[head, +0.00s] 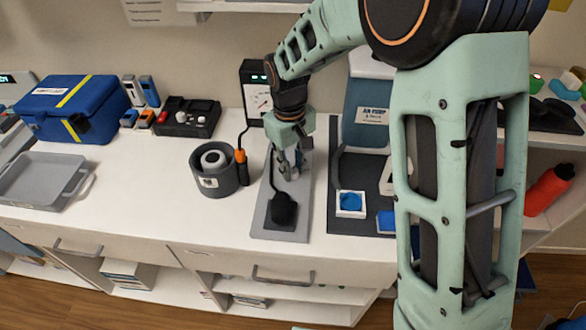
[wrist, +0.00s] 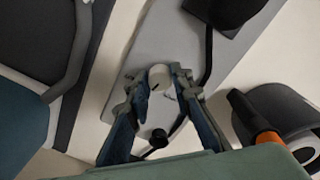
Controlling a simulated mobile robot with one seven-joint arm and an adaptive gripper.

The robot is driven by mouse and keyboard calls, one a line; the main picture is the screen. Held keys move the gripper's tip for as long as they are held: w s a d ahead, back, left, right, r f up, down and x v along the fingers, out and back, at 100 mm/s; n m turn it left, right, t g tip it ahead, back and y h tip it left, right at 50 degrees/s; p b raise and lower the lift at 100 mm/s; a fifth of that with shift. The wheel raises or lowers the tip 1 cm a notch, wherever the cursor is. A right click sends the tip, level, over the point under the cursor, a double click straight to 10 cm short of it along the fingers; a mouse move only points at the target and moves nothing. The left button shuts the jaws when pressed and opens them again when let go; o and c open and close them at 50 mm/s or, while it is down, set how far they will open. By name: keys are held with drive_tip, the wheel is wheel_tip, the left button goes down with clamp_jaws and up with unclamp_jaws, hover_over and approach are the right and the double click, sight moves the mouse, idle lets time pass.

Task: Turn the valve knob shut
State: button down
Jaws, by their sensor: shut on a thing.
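The valve knob (wrist: 160,76) is a small pale round knob with a short dark mark on its rim, on a grey board (wrist: 137,76). In the wrist view my gripper (wrist: 159,82) has one finger on each side of the knob and is shut on it. In the head view my gripper (head: 287,169) points down over the grey board (head: 262,222), and its fingers largely hide the knob. A black tube runs along the board beside the knob in the wrist view.
A gauge box (head: 257,97) stands behind the board. A grey cup (head: 207,183) with a white roll and an orange-topped tool (head: 241,166) stand close on the left. A dark mat (head: 328,218) with a blue-and-white box lies right. Open counter lies left of the cup.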

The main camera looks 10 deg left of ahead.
drive_tip(key=m, duration=0.6)
drive_tip(key=shift+a+b, duration=0.1)
drive_tip(key=shift+b, duration=0.3)
drive_tip(key=shift+m, duration=0.4)
drive_tip(key=c, duration=1.7)
unclamp_jaws()
drive_tip(key=r, duration=1.2)
drive_tip(key=shift+a, duration=0.25)
